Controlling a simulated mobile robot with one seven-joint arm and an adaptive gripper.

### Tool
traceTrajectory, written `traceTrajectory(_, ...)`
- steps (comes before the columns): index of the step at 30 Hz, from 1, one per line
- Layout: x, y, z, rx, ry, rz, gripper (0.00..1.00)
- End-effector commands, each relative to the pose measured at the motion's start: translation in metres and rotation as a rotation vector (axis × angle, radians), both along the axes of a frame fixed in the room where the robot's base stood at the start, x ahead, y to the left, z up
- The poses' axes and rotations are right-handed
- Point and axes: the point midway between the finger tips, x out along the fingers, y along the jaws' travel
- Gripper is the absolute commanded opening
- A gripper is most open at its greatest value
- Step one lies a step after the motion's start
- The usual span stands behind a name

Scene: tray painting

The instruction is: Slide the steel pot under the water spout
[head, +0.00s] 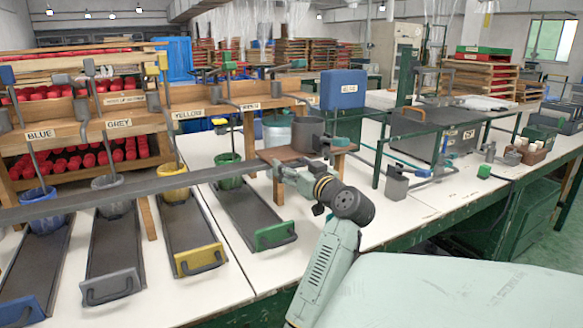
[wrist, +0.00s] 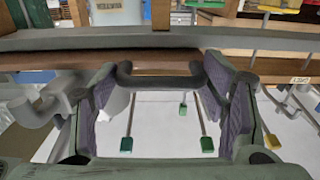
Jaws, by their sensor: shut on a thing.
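The steel pot (head: 307,134) is a dark grey cylinder on a small wooden stand (head: 283,155) in the head view. My gripper (head: 283,172) is at the stand's front edge, below and in front of the pot. What the handle is fixed to cannot be told, and the pot's body is not clear there. I cannot make out the water spout for certain; a grey tank (head: 435,140) stands to the right.
A long grey rail (head: 150,188) crosses the bench and ends near the stand. Sliding trays with green (head: 276,236) and yellow (head: 199,259) fronts lie to the left. A small grey container (head: 396,186) stands right of my arm.

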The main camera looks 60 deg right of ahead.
Motion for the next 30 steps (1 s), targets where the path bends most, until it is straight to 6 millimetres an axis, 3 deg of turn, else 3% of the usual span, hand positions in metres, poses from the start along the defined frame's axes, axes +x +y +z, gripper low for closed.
traceTrajectory(6, -0.001, -0.003, 0.002, -0.002, -0.003, -0.009, 0.17)
traceTrajectory(7, -0.001, -0.003, 0.002, -0.002, -0.003, -0.009, 0.67)
traceTrajectory(10, -0.001, -0.003, 0.002, -0.002, -0.003, -0.01, 0.74)
traceTrajectory(23, -0.005, -0.001, 0.001, -0.003, -0.002, -0.009, 0.76)
traceTrajectory(30, -0.037, 0.018, 0.0, -0.003, -0.003, -0.013, 0.76)
